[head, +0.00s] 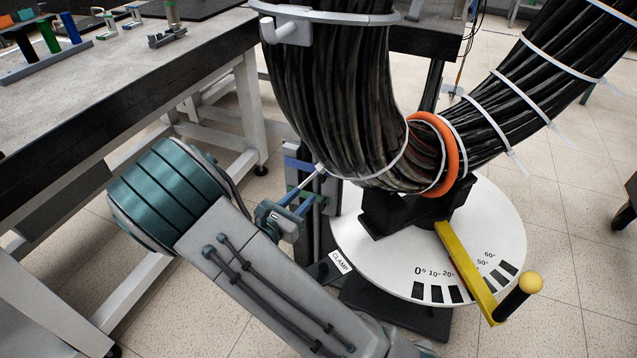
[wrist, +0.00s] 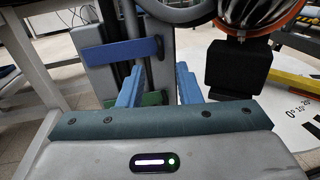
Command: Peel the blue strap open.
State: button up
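The blue strap (wrist: 122,52) shows in the wrist view as a flat band lying across an upright grey panel, left of and beyond my fingertips. In the head view the blue strap (head: 299,164) shows in part on the stand behind my gripper. My gripper (wrist: 159,68) has two blue fingers set apart, with nothing visible held between them. In the head view my gripper (head: 302,199) points at the stand, below the blue strap. A green strap (wrist: 151,98) lies lower on the panel, partly hidden by my fingers.
A thick black cable bundle (head: 335,95) bends above a white dial plate (head: 365,270) with a yellow lever (head: 465,270). An orange ring (head: 450,150) circles the bundle. A workbench (head: 130,70) stands at the left. A black block (wrist: 237,66) is right of my fingers.

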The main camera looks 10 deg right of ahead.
aim_at(304, 170)
jog(key=b+x, duration=0.1)
jog(key=x, duration=0.7)
jog(key=shift+b, duration=0.35)
grip_shut()
